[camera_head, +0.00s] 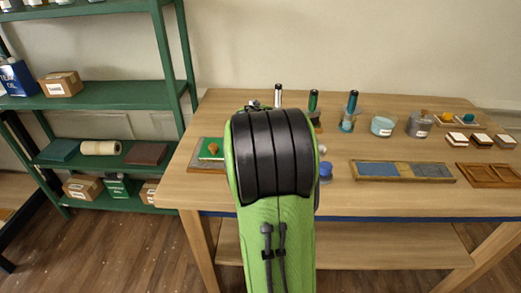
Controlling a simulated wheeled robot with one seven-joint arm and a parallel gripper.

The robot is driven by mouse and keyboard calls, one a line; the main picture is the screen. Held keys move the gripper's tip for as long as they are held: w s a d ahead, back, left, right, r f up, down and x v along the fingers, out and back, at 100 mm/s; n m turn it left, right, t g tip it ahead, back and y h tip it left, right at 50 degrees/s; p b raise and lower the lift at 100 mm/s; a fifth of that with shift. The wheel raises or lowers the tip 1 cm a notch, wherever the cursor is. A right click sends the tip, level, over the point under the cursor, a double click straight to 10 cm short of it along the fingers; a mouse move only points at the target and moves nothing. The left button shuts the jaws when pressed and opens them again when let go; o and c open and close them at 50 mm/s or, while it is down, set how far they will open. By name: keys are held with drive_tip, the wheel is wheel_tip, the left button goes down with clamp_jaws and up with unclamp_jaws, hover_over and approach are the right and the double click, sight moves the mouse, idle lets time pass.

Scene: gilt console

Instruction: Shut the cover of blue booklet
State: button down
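No open booklet shows clearly in the head view. A flat dark blue-teal item (59,150) lies on the middle shelf at the left; I cannot tell whether it is a booklet. A small blue round object (325,170) shows on the table just right of my arm, partly hidden by it. My green and black arm fills the centre and hides part of the table. My gripper is out of view behind the arm.
The wooden table (335,195) holds a green item on a board (211,149) at left. Several bottles and jars stand at the back. Green shelves (110,95) stand at left.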

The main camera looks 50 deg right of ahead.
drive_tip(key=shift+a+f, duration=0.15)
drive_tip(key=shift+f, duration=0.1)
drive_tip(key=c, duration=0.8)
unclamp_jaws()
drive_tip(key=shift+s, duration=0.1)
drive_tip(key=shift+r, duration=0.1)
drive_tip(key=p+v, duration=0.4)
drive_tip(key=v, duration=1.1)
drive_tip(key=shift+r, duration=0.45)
